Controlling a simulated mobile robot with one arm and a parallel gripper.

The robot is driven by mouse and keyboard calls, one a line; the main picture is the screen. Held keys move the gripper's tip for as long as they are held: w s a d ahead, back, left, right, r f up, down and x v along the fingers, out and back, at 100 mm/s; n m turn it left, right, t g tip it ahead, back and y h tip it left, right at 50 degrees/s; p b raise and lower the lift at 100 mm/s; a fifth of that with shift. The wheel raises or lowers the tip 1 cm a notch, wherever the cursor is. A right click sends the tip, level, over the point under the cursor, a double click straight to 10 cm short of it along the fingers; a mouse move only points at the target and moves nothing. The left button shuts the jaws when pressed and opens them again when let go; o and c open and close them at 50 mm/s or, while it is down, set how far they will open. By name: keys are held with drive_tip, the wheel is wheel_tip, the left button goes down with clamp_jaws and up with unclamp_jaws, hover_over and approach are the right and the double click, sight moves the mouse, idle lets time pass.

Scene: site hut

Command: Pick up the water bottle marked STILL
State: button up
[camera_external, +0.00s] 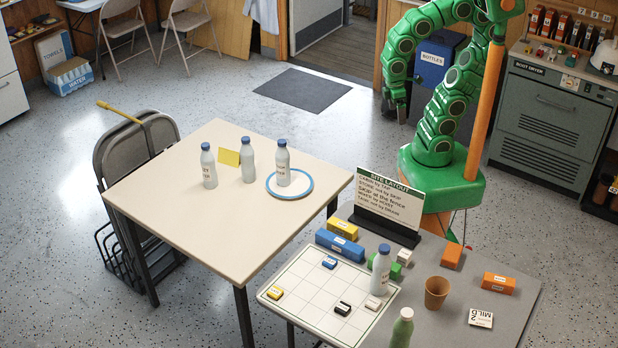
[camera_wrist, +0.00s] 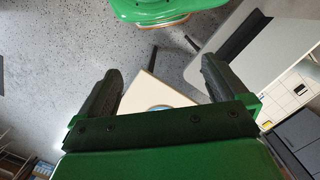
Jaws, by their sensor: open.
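Three white bottles with blue caps stand upright on the beige table (camera_external: 190,225): a left bottle (camera_external: 209,168), a middle bottle (camera_external: 248,163) and a right bottle (camera_external: 283,166) on a blue-rimmed white plate (camera_external: 270,186). Another blue-capped white bottle (camera_external: 380,272) stands on the grey table. Their small labels are too blurred for me to tell which reads STILL. My gripper (camera_external: 396,108) hangs above the floor beyond the tables, apart from all bottles. In the wrist view my gripper (camera_wrist: 162,78) is open and empty, with a beige table corner (camera_wrist: 145,93) showing past its fingers.
A yellow card (camera_external: 229,157) stands among the bottles. A folding chair (camera_external: 135,150) is left; the beige table's front is clear.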

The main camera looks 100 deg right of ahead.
drive_tip(key=shift+c, duration=0.9)
drive_tip(key=w+d+f+t+h, duration=0.1)
drive_tip(key=w+d+f+t, duration=0.15)
drive_tip(key=w+d, duration=0.6)
drive_tip(key=w+d+f+n+t+h, duration=0.1)
drive_tip(key=w+d+f+t, duration=0.15)
drive_tip(key=w, duration=1.15)
drive_tip(key=w+d+f+t+h, duration=0.1)
drive_tip(key=w+d+f+t, duration=0.15)
drive_tip(key=w+d, duration=0.6)
drive_tip(key=w+f+n+t+y, duration=0.25)
drive_tip(key=w+f, duration=0.25)
drive_tip(key=w, duration=0.8)
drive_tip(key=t+y, duration=0.5)
drive_tip(key=y, duration=0.1)
approach(247, 159)
drive_tip(key=w+d, duration=0.2)
drive_tip(key=w, duration=0.2)
drive_tip(key=shift+s+a+f+n, duration=0.1)
drive_tip(key=shift+a+f+n, duration=0.1)
drive_tip(key=shift+f+n, duration=0.25)
